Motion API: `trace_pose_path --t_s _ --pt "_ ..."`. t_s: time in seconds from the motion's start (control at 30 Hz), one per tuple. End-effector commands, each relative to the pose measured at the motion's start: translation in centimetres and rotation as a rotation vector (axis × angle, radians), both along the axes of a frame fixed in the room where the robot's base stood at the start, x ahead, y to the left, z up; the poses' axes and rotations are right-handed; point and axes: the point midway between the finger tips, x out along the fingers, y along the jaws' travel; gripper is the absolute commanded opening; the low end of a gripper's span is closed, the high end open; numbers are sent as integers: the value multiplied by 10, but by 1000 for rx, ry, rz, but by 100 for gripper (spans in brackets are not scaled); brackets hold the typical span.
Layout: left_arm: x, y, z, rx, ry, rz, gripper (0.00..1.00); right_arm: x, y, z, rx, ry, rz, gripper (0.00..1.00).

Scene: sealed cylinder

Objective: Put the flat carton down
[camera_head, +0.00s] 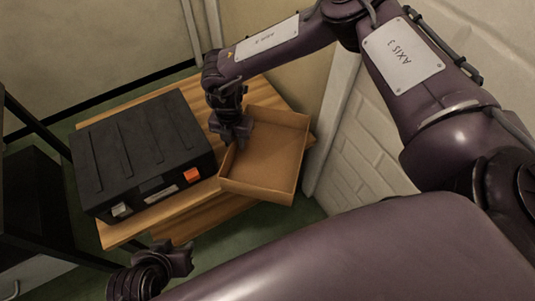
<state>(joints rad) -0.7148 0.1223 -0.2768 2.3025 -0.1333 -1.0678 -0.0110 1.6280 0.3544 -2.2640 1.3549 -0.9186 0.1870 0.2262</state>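The flat carton (268,156) is a shallow, open-topped brown tray at the right end of a wooden table. It looks empty, and its near right corner reaches out past the table's front edge. I cannot tell whether it rests on the tabletop or hangs just above it. My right gripper (232,135) reaches down from above at the carton's left wall and appears shut on that wall; the fingertips are partly hidden. My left gripper (180,262) is low at the bottom left, in front of the table and apart from the carton. Its finger gap is unclear.
A black case (140,150) with an orange patch fills the left of the wooden table (125,232), close beside the carton. A white brick wall (365,150) stands to the right. A dark frame (35,125) stands at the left. Green floor shows below.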

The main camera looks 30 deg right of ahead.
Motion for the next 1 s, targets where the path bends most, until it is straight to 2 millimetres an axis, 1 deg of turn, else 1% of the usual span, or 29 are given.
trace_pose_path --t_s 0.17,0.27,0.4,0.83,1.0 --pt "0 0 1 0 -1 -1 36 0 0 0 0 0 0 29" --pt "0 0 0 0 -1 -1 36 0 0 0 0 0 0 19" --pt "0 0 0 0 -1 -1 36 0 0 0 0 0 0 0" --pt "0 0 1 0 0 -1 36 0 0 1 0 0 0 0" --pt "-2 2 5 9 17 3 36 0 0 7 0 0 0 0"
